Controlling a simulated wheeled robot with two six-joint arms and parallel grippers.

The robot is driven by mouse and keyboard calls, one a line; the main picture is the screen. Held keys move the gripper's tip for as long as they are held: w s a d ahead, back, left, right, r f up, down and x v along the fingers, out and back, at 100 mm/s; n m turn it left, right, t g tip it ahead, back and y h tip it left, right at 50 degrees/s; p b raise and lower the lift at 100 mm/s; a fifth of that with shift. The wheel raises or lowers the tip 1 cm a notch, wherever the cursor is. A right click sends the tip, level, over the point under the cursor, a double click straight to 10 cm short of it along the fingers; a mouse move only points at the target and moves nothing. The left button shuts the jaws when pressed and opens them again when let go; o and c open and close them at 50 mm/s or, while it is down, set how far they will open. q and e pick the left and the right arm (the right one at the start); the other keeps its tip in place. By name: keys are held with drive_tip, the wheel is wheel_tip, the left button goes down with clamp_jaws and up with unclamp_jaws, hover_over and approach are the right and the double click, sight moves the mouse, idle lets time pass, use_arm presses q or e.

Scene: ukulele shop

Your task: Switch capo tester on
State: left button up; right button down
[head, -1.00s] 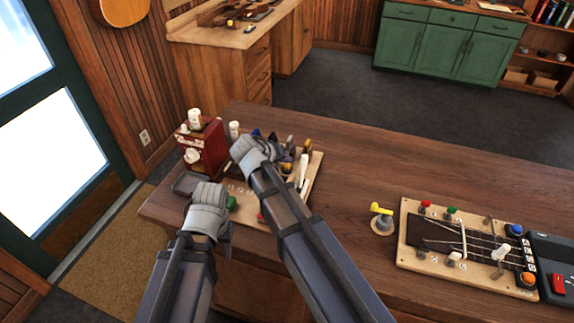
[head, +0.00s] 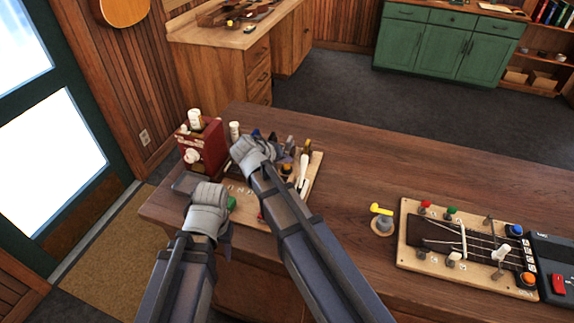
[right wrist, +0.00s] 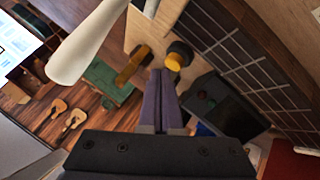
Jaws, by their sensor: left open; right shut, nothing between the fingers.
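A wooden board (head: 312,186) with a dark fretboard, a white lever (head: 302,170) and several small coloured parts lies at the left end of the counter. I cannot tell for sure that it is the capo tester; its lettering is not legible. My right gripper (head: 262,152) is over its back left part, its fingers hidden in the head view. In the right wrist view the right gripper (right wrist: 162,75) is shut and empty, near a yellow-and-black knob (right wrist: 178,54) and a dark box (right wrist: 218,104). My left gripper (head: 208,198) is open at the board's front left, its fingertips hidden.
To the right are a yellow-topped knob (head: 382,222), another stringed board (head: 412,257) with coloured knobs, and a black unit (head: 552,255) with a red switch.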

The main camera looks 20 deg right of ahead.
drive_tip(key=shift+f, duration=0.15)
idle(0.3)
drive_tip(key=shift+f+b, duration=0.3)
drive_tip(key=shift+b, duration=0.2)
drive_tip(key=shift+r, duration=0.1)
drive_tip(key=shift+r+p, duration=0.4)
drive_tip(key=shift+p, duration=0.1)
wheel_tip(320, 180, up, 6)
drive_tip(key=p, duration=0.6)
